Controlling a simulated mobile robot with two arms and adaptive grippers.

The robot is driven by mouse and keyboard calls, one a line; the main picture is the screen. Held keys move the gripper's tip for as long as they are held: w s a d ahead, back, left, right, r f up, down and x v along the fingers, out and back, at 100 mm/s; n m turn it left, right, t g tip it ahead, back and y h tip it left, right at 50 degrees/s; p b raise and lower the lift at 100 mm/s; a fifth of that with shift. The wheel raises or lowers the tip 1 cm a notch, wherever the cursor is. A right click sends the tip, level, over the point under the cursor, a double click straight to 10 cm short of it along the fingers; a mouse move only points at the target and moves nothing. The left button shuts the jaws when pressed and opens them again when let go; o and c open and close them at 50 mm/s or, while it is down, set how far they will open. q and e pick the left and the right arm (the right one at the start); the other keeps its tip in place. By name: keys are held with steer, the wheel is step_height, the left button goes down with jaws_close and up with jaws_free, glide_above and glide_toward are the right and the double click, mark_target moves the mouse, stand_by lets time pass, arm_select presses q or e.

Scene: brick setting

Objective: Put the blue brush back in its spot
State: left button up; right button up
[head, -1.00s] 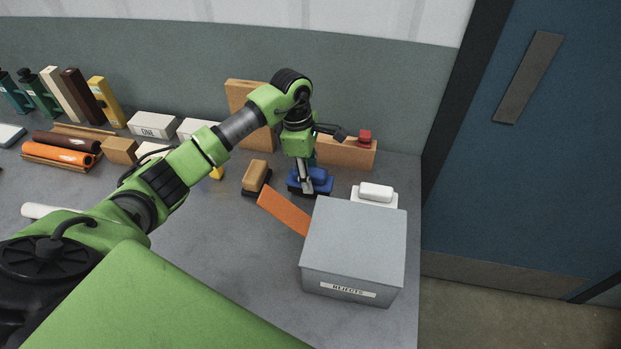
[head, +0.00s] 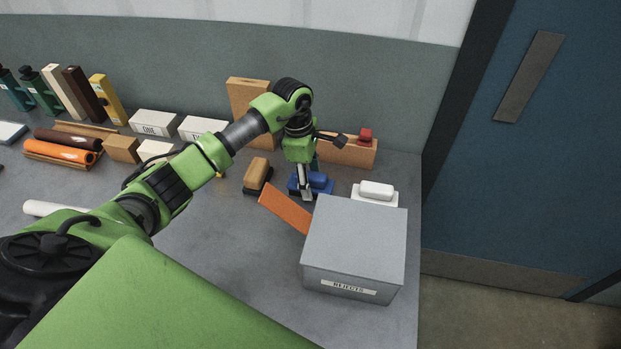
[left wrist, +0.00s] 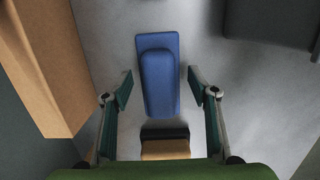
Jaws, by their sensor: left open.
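The blue brush (head: 321,180) lies on the grey bench between a tan brush with a dark base (head: 257,175) and a white brush on a white base (head: 376,190). My left gripper (head: 305,190) points down at the blue brush and hides part of it in the head view. In the left wrist view, the open fingers (left wrist: 160,88) stand on either side of the blue brush (left wrist: 159,78), with gaps between them and its long sides. The tan brush (left wrist: 165,148) shows below it there. My right gripper is not in view.
A grey box labelled REJECTS (head: 355,245) stands in front of the brushes, with an orange board (head: 285,209) leaning at its left side. A wooden block (head: 348,152) with a red item is behind. Bottles, rolls and blocks line the left.

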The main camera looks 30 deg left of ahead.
arm_select(q)
steer(key=r, duration=0.3)
steer(key=a+r+b, duration=0.1)
steer(key=r, duration=0.3)
steer(key=r+b, duration=0.1)
steer(key=r, duration=0.2)
steer(key=shift+s+a+r, duration=0.1)
steer(key=shift+a+r, duration=0.2)
steer(key=shift+r, duration=0.05)
steer(key=shift+s+a+r, duration=0.1)
steer(key=shift+r, duration=0.55)
